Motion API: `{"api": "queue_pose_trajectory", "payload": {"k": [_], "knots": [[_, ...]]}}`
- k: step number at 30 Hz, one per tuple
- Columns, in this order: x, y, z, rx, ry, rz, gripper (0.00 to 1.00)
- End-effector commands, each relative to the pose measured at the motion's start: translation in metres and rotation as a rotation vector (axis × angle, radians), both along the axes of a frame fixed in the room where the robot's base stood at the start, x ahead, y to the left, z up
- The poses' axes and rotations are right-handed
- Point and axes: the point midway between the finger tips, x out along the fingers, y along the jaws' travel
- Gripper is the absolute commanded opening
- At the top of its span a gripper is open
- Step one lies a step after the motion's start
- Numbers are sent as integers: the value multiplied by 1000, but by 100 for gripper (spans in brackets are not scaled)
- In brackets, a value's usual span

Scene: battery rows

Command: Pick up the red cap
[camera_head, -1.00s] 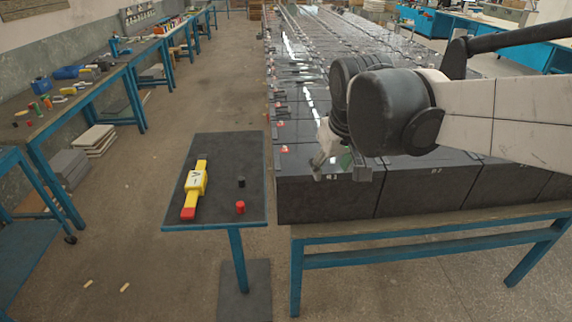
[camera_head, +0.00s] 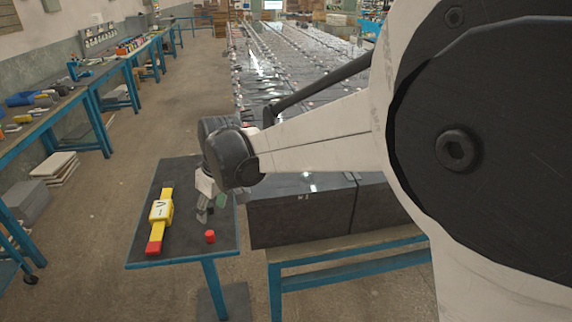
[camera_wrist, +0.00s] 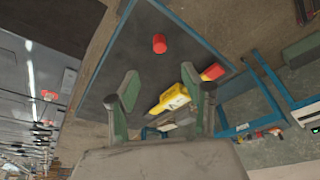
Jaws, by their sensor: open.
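The red cap (camera_head: 210,236) stands on the small dark table (camera_head: 185,250), near its front right corner. It also shows in the wrist view (camera_wrist: 159,43), ahead of and between my fingers, with clear space around it. My gripper (camera_head: 212,210) is over the right side of the small table, behind the cap in the head view and apart from it. In the wrist view its two green-padded fingers (camera_wrist: 165,100) are spread wide with nothing between them. The black cap seen earlier on this table is hidden now, probably behind my gripper.
A yellow tester with a red end (camera_head: 160,215) lies on the left of the small table; it also shows in the wrist view (camera_wrist: 172,98). Dark battery blocks (camera_head: 300,215) stand close on the right. Workbenches (camera_head: 60,115) line the left wall.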

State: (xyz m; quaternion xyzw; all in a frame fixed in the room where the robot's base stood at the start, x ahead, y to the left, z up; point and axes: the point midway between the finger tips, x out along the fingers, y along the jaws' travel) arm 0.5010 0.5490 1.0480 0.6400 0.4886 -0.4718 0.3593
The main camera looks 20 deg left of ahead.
Motion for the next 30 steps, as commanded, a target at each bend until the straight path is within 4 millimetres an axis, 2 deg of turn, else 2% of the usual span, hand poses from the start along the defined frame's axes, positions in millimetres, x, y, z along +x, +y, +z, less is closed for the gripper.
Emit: {"api": "queue_pose_trajectory", "payload": {"k": [9, 20, 30], "knots": [[5, 16, -53, 0, -1, -3, 43], [7, 23, -79, -1, -1, -3, 43], [10, 33, -116, -1, -1, -5, 43]]}}
